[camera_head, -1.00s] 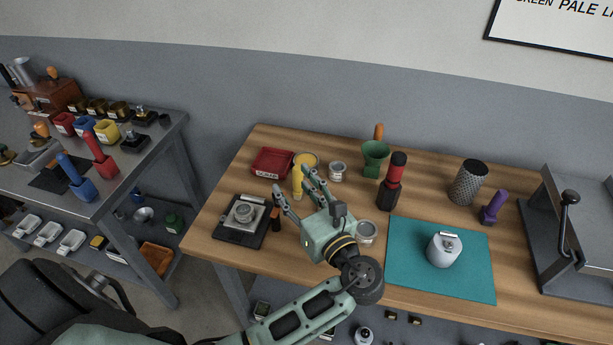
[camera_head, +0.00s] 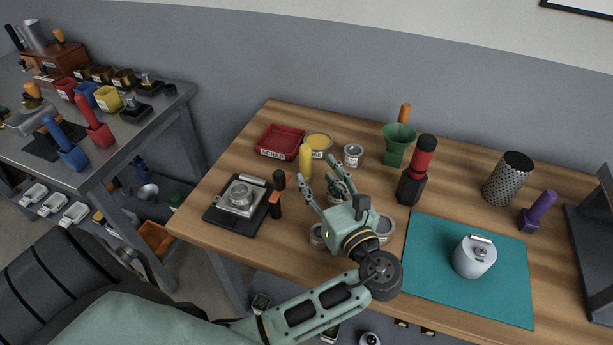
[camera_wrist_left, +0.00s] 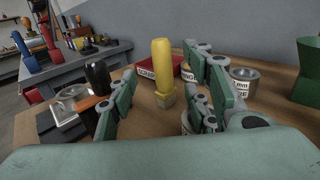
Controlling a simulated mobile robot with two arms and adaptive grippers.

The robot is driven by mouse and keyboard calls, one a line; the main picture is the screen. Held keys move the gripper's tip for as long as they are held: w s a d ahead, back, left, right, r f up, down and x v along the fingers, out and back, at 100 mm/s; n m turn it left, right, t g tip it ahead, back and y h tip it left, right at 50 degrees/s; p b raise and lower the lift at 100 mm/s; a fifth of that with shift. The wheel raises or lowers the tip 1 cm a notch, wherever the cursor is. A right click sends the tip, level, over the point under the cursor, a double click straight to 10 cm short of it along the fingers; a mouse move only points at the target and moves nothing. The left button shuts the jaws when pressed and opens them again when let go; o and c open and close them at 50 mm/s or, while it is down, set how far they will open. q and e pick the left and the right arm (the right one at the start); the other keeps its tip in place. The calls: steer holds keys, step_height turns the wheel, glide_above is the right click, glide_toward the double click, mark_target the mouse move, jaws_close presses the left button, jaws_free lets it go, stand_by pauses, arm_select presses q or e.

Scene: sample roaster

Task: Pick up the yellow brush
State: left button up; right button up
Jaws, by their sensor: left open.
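The yellow brush (camera_head: 305,159) stands upright on the wooden table, in front of the red scrap tray and a yellow-filled tin. In the left wrist view, the brush (camera_wrist_left: 162,68) shows its yellow handle above a squarish tan base, between my open fingers and beyond them. My left gripper (camera_head: 317,177) is open and empty, just in front of the brush in the head view, with its fingers pointing towards it. I see no contact between them. My right gripper is not in view.
A scrap tray (camera_head: 281,142), a yellow-filled tin (camera_head: 318,141) and a small tin (camera_head: 353,155) stand behind. A dark-handled brush (camera_head: 277,195) and a scale (camera_head: 238,201) are left. A red-and-black grinder (camera_head: 417,172) and a teal mat (camera_head: 420,275) are right.

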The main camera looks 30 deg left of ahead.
mark_target(308, 160)
arm_select(q)
steer(key=x, duration=0.7)
steer(key=shift+w+d+r+p, duration=0.1)
steer(key=shift+p, duration=0.3)
steer(key=shift+w+a, duration=0.3)
steer(key=shift+a, duration=0.1)
jaws_close()
